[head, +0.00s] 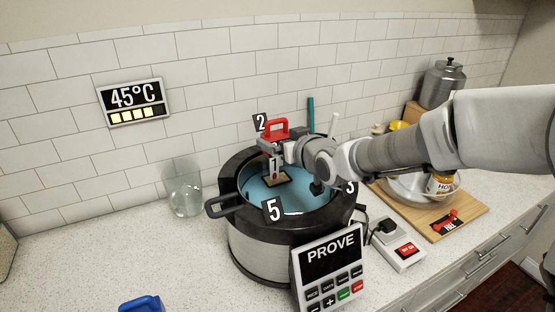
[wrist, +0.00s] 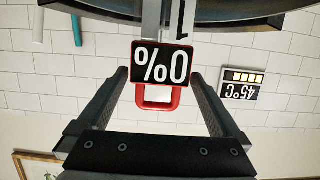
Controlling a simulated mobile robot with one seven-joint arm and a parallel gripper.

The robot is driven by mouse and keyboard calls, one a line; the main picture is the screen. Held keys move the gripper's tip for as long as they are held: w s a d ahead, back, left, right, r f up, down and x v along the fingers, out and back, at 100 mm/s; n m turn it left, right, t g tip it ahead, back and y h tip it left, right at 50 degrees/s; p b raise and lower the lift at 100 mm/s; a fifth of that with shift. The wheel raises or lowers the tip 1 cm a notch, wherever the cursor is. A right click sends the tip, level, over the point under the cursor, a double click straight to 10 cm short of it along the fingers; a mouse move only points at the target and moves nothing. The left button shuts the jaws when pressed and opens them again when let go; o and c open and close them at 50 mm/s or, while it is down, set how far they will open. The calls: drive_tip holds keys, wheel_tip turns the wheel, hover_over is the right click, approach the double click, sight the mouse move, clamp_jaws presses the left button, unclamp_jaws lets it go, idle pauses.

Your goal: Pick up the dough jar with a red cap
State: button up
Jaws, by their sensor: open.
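A red cap with a loop handle (head: 275,128) shows in the head view above the back of the round pot (head: 245,240), above a piece marked 1 (head: 274,166). In the wrist view, which is upside down, the red handle (wrist: 158,104) with a black "0%" plate (wrist: 161,60) lies between the two fingers. My gripper (wrist: 160,76) is open, with gaps on both sides of the handle. In the head view my gripper (head: 285,148) is just below and right of the cap. The jar body is mostly hidden.
The pot holds blue liquid and carries number tags 2, 3 and 5. A PROVE keypad (head: 330,265) stands in front. A clear glass (head: 184,192) is at left.

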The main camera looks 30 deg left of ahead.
drive_tip(key=shift+x, duration=1.25)
drive_tip(key=shift+c, duration=0.2)
clamp_jaws()
